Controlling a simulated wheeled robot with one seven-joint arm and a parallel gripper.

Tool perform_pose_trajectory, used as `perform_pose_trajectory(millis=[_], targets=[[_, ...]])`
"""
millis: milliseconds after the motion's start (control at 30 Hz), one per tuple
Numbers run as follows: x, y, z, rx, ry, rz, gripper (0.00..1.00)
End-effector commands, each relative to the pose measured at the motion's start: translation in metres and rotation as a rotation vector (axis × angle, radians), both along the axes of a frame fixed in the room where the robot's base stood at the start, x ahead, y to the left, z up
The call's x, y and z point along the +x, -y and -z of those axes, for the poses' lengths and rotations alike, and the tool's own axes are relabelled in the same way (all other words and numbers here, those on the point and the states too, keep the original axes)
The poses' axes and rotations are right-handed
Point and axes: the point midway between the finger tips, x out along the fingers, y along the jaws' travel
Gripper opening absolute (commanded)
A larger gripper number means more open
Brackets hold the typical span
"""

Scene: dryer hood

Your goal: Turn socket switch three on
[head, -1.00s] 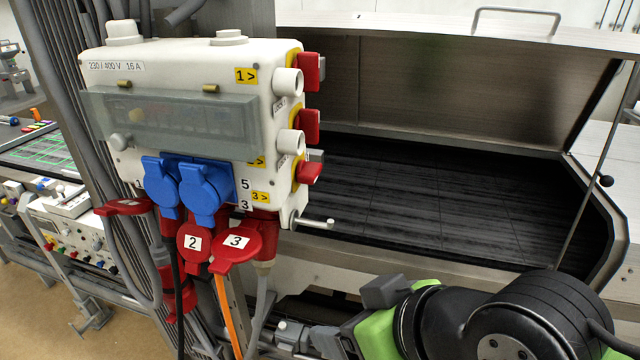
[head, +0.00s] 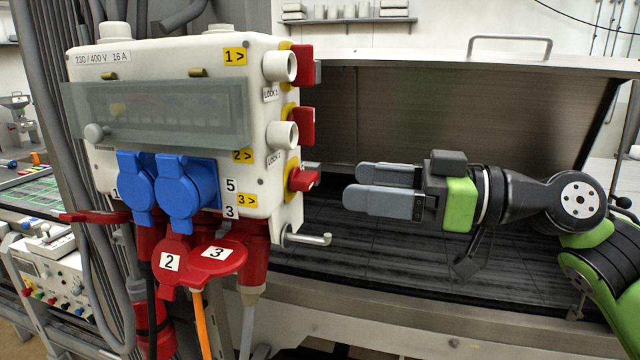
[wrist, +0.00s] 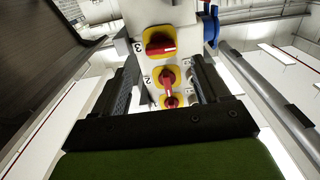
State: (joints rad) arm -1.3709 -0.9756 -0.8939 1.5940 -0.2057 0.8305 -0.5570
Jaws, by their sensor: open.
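The socket box (head: 170,120) is white, with red rotary switches on yellow plates along its right side. Switch three (head: 302,179) is the lowest, by the yellow "3 >" label. In the wrist view switch three (wrist: 160,44) is the farthest up, beside a "3"; its handle lies crosswise, with a white mark at its right end. Switch two (wrist: 167,77) has its handle turned differently, roughly up and down in that view. My gripper (head: 352,186) is open and empty, just right of switch three, fingers pointing at the box, with a visible gap between.
White round knobs (head: 281,66) and a metal lever (head: 308,239) stick out near the switches. Blue (head: 185,190) and red socket covers (head: 210,262) hang below the box front. The steel hood's dark bed (head: 400,270) lies behind and below my arm.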

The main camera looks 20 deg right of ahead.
Motion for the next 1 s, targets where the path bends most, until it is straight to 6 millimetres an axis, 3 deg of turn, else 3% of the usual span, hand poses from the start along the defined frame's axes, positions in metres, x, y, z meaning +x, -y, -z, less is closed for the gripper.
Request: perform_pose_trajectory(millis=[100, 233, 633, 1000], targets=[[0.017, -0.026, 0.001, -0.004, -0.001, -0.004, 0.74], [0.031, -0.045, 0.0, -0.003, -0.001, -0.003, 0.74], [0.04, -0.055, 0.0, 0.0, 0.0, 0.001, 0.73], [0.039, -0.055, 0.0, 0.0, 0.0, 0.001, 0.18]])
